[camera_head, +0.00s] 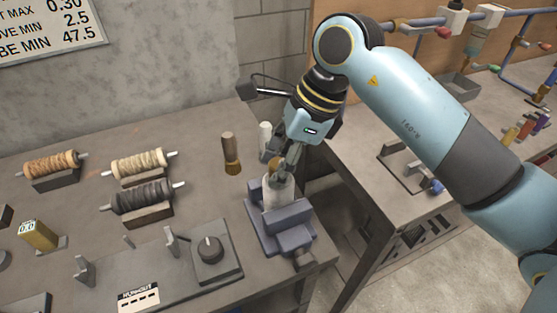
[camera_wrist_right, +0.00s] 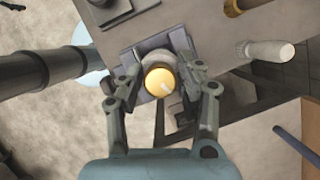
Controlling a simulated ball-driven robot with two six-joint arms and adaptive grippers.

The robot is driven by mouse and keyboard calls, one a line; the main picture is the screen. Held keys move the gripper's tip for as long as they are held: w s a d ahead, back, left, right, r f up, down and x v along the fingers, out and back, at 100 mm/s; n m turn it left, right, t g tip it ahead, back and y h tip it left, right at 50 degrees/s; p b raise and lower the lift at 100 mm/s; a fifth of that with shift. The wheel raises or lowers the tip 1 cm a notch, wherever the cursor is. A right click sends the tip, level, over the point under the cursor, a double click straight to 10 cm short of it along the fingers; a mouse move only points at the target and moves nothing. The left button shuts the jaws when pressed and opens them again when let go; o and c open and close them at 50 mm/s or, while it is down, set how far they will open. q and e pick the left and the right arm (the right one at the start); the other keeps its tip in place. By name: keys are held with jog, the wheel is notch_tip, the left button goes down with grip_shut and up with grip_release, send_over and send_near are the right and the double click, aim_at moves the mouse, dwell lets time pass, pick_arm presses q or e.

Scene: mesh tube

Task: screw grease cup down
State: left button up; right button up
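The grease cup (camera_wrist_right: 160,82) shows as a round brass cap with a pale mark, seen from above in the right wrist view. It sits on top of a pale cylindrical body (camera_head: 279,194) clamped upright in a blue-grey vise (camera_head: 270,235) at the bench's right edge. My right gripper (camera_wrist_right: 161,72) points down over the cap, one finger on each side. Small gaps show between the fingers and the cap, so it looks open around it. In the head view the right gripper (camera_head: 286,160) partly hides the cap. My left gripper is in neither view.
A brush (camera_head: 231,155) and a white cylinder (camera_head: 265,136) stand close behind the vise. A knob box (camera_head: 211,251) is left of it. Several wound spools (camera_head: 143,197) lie farther left. A second bench (camera_head: 385,185) stands to the right, across a gap.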

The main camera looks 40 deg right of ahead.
grip_shut()
jog(key=shift+f+m+t+b, duration=0.1)
jog(key=shift+m+t+b, duration=0.3)
jog(key=shift+m, duration=0.6)
jog(key=m+h, duration=0.1)
jog(key=m, duration=0.1)
jog(key=shift+m+t, duration=0.3)
jog(key=shift+m, duration=0.1)
jog(key=o, duration=0.5)
grip_release()
jog(key=shift+r, duration=0.2)
jog(key=v, duration=1.1)
jog(key=shift+r, duration=0.4)
